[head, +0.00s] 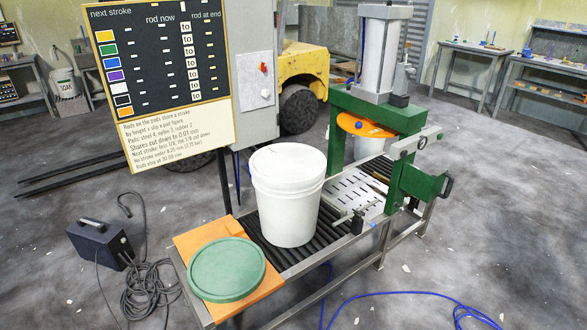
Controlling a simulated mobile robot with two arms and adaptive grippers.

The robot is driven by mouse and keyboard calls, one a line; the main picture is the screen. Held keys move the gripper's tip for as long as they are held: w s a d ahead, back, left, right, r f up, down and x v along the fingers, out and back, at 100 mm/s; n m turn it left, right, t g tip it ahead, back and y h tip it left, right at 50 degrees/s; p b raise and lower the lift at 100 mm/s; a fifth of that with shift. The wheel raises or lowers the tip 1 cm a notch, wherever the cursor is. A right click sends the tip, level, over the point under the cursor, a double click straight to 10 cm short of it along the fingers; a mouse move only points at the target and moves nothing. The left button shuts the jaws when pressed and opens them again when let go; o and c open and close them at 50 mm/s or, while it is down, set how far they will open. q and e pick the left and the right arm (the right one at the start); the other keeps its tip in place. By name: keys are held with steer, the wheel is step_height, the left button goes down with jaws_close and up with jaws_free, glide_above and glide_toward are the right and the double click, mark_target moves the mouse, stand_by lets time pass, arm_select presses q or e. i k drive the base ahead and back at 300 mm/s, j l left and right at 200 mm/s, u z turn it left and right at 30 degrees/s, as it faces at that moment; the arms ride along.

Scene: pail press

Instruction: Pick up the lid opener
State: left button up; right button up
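I cannot make out a lid opener clearly in the head view. A white pail (287,200) with a white lid stands upright on the black rollers of a conveyor. A round green lid (227,269) lies flat on an orange board (190,245) at the conveyor's near left end. A green press (370,118) with an orange round plate (366,125) stands behind and to the right of the pail. Small items on the bench beside the press are too small to name. Neither of my grippers is in view.
A sign board (160,70) and a grey control box (254,85) stand behind the pail. A dark box (98,243) with coiled cable lies on the floor at left. A blue hose (420,294) crosses the floor at front right. Workbenches (473,55) stand at the back right.

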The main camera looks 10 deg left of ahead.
mark_target(344, 211)
steer(key=u, duration=0.2)
steer(key=i+l+u, duration=0.25)
steer(key=l+u, duration=0.25)
steer(key=i+l+u, duration=0.25)
steer(key=k+l, duration=0.05)
steer(key=k, duration=0.05)
